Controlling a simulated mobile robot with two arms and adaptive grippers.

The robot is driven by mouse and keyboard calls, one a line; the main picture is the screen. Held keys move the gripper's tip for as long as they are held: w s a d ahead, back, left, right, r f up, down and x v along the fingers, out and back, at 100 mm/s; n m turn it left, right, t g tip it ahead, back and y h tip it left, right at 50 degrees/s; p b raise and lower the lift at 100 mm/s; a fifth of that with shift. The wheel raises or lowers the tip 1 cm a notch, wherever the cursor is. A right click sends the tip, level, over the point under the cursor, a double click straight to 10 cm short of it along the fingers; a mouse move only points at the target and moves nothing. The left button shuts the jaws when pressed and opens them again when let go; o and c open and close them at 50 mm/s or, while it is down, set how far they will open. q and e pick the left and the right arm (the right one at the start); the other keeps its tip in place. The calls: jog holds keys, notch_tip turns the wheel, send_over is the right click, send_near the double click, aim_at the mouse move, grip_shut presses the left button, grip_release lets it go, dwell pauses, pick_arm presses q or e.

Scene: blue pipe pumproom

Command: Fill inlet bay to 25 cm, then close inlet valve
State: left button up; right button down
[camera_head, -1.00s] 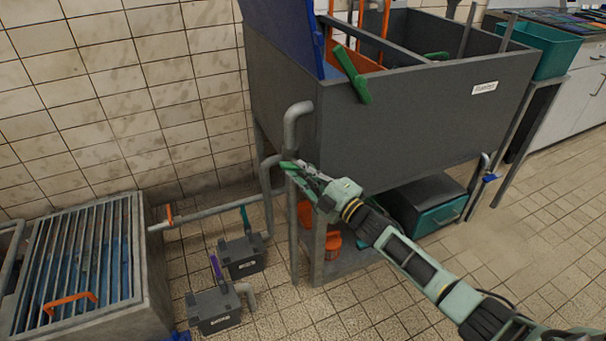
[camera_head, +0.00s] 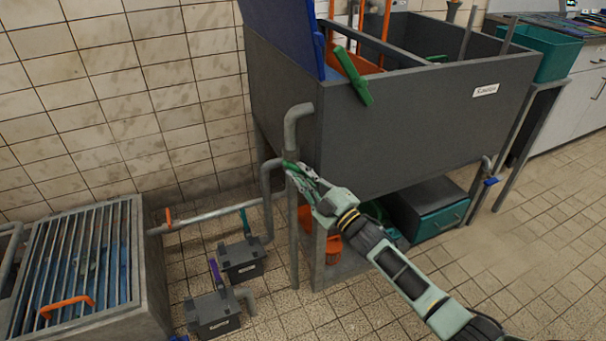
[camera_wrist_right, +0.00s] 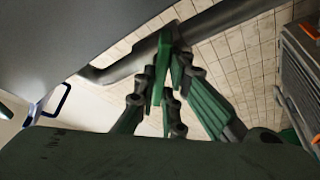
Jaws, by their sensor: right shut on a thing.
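A large dark grey tank (camera_head: 400,130) stands on a frame, with a small white label (camera_head: 486,90) too small to read. A grey pipe (camera_head: 291,130) bends down at its near left corner. My right gripper (camera_head: 294,170) is at this pipe, just below the bend. In the right wrist view my right gripper (camera_wrist_right: 167,80) is shut on a slim green lever (camera_wrist_right: 163,48) in front of a grey pipe (camera_wrist_right: 225,14). Its fingers partly cover the lever. The water level inside the tank cannot be seen. My left gripper is not in view.
A grated pit (camera_head: 140,270) with an orange handle (camera_head: 68,304) is at lower left. Two dark boxes with levers (camera_head: 242,262) (camera_head: 214,312) stand on the floor. A green lever (camera_head: 352,76) hangs over the tank's rim. A teal bin (camera_head: 540,52) stands at right. The right floor is clear.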

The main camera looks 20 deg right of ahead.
jog(key=c, duration=1.8)
grip_release()
jog(key=shift+c, duration=0.2)
jog(key=v, duration=1.2)
jog(key=shift+f, duration=0.15)
